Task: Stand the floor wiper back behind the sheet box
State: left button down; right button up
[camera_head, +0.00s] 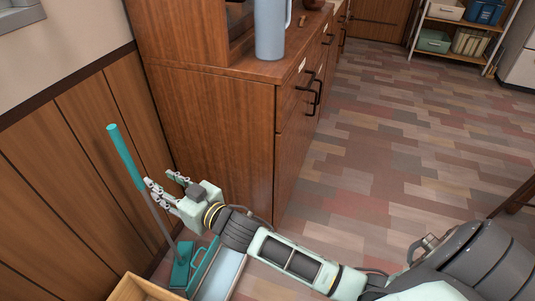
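The floor wiper has a teal grip (125,155), a thin grey pole and a teal head (181,267). It stands tilted at the lower left, close to the wood-panelled wall, its grip leaning left. My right gripper (160,179) is open, its fingertips just right of the pole, below the grip. I cannot tell if they touch it. A pale blue and teal box (222,275) beside the wiper head may be the sheet box; my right arm partly covers it. My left gripper is not in view.
A wooden cabinet (212,130) stands behind my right gripper, with a blue-grey jug (271,30) on top. A wooden box (135,290) is at the bottom edge. The panelled wall (60,180) bounds the left. The tiled floor (400,150) at right is open.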

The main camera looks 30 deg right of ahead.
jog(key=s+d+f+m+g+h, duration=0.1)
jog(key=s+d+f+g+h, duration=0.2)
jog(key=s+d+f, duration=0.3)
jog(key=s+d+f+m+g+h, duration=0.25)
jog(key=s+d+f, duration=0.2)
jog(key=s, duration=0.45)
jog(key=s+d+f+g, duration=0.1)
jog(key=s+f+g, duration=0.1)
jog(key=s, duration=0.6)
jog(key=s+d+f+n+g, duration=0.1)
jog(key=s+g, duration=0.3)
jog(key=s, duration=0.4)
jog(key=shift+s+d+f+h, duration=0.35)
jog(key=shift+s+d+h, duration=0.1)
jog(key=shift+d, duration=0.2)
jog(key=shift+w+g, duration=0.1)
jog(key=shift+g, duration=0.15)
jog(key=shift+c, duration=0.3)
